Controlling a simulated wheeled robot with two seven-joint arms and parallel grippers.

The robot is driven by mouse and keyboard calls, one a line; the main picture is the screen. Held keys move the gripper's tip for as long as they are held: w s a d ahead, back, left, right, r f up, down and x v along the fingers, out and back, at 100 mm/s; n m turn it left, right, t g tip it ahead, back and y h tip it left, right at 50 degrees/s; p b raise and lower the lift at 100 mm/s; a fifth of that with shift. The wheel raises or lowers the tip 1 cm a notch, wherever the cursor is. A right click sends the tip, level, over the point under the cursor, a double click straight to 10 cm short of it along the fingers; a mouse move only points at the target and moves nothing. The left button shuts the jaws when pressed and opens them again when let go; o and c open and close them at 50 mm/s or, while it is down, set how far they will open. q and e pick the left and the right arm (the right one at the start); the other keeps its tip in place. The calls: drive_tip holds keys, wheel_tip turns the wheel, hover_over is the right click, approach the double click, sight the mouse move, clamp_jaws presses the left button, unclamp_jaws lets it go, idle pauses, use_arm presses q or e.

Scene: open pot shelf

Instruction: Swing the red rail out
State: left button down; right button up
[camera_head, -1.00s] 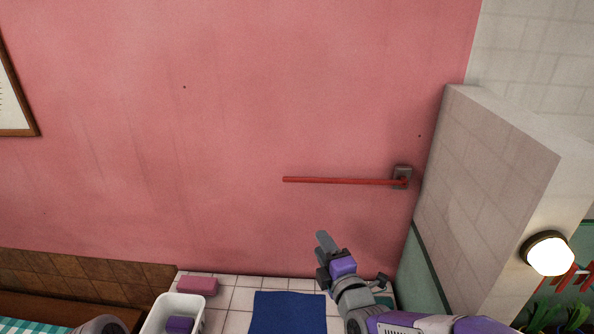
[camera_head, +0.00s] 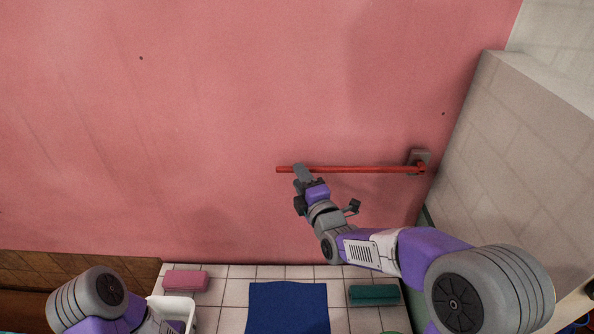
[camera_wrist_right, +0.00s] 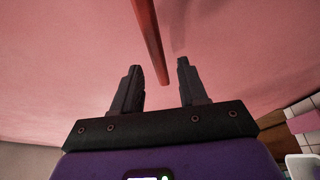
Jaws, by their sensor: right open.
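The red rail (camera_head: 365,169) is a thin bar, lying flat along the pink wall. Its right end meets a grey wall bracket (camera_head: 419,160) and its left end is free. My right gripper (camera_head: 300,171) is at the rail near its free end and hides a short piece of it. In the right wrist view the rail (camera_wrist_right: 150,42) runs down from the top, its end pointing between the two open fingers of the right gripper (camera_wrist_right: 158,88). I cannot tell whether they touch it. The left arm shows at the lower left; its gripper is out of view.
Below is a white tiled counter (camera_head: 232,300) with a blue mat (camera_head: 287,308), a pink block (camera_head: 186,280), a teal block (camera_head: 374,295) and a white bin (camera_head: 180,306). A pale tiled wall (camera_head: 520,150) juts out at right. The wall left of the rail is clear.

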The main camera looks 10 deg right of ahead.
drive_tip(key=shift+w+a, duration=0.2)
drive_tip(key=shift+w, duration=1.05)
drive_tip(key=shift+c, duration=0.4)
clamp_jaws()
